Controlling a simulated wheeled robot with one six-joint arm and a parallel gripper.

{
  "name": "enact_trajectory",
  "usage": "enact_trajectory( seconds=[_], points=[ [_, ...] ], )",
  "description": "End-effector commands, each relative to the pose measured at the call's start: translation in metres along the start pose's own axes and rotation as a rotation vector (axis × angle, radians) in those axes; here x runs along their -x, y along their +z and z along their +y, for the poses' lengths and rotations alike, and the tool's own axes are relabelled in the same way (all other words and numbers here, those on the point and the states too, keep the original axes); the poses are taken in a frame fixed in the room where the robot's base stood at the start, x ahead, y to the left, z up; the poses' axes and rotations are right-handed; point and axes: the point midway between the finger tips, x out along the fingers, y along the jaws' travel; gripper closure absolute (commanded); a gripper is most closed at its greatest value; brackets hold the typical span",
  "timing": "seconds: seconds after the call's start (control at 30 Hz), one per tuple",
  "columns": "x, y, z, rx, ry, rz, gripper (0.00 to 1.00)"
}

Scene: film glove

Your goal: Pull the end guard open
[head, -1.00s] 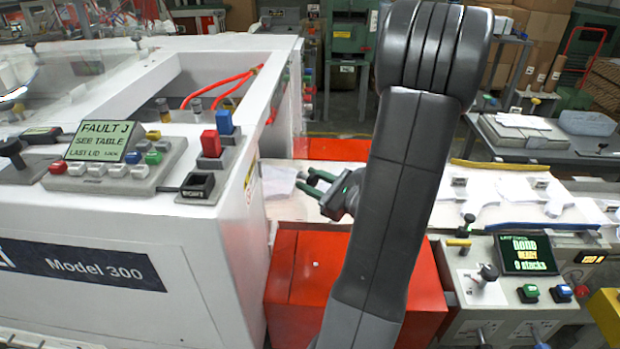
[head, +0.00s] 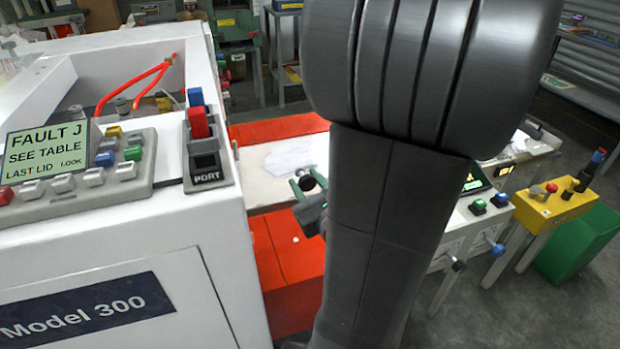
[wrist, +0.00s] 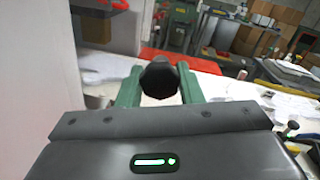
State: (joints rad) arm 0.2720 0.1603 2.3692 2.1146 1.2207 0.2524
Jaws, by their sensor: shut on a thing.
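My gripper (head: 306,188) is low beside the right end of the white Model 300 machine (head: 215,290). In the wrist view, its two green fingers stand on either side of a round black knob (wrist: 160,79), and the gripper is shut on it. The knob also shows between the fingers in the head view (head: 307,182). The machine's white end wall (wrist: 35,65) stands close at the left in the wrist view. I cannot clearly make out the end guard's outline or how far open it is; my arm hides part of this area.
A red cabinet (head: 290,260) stands below my gripper. A pale bed with white sheets (head: 300,155) lies behind it. A yellow control box (head: 553,206) and a green bin (head: 580,245) stand at the right. Grey floor (head: 530,310) is clear in front of them.

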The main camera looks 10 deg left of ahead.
Motion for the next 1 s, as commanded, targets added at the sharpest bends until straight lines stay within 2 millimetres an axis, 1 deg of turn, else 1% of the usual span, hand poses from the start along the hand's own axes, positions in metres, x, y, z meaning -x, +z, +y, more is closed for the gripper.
enact_trajectory(
  seconds=[0.2,0.4,0.97,1.0],
  points=[
    [0.015,0.002,0.007,0.002,0.017,-0.007,1.00],
    [0.023,0.003,0.012,0.001,0.021,-0.008,1.00],
    [0.026,0.004,0.015,0.001,0.026,-0.009,1.00],
    [0.026,0.004,0.015,0.001,0.026,-0.009,0.58]
  ],
)
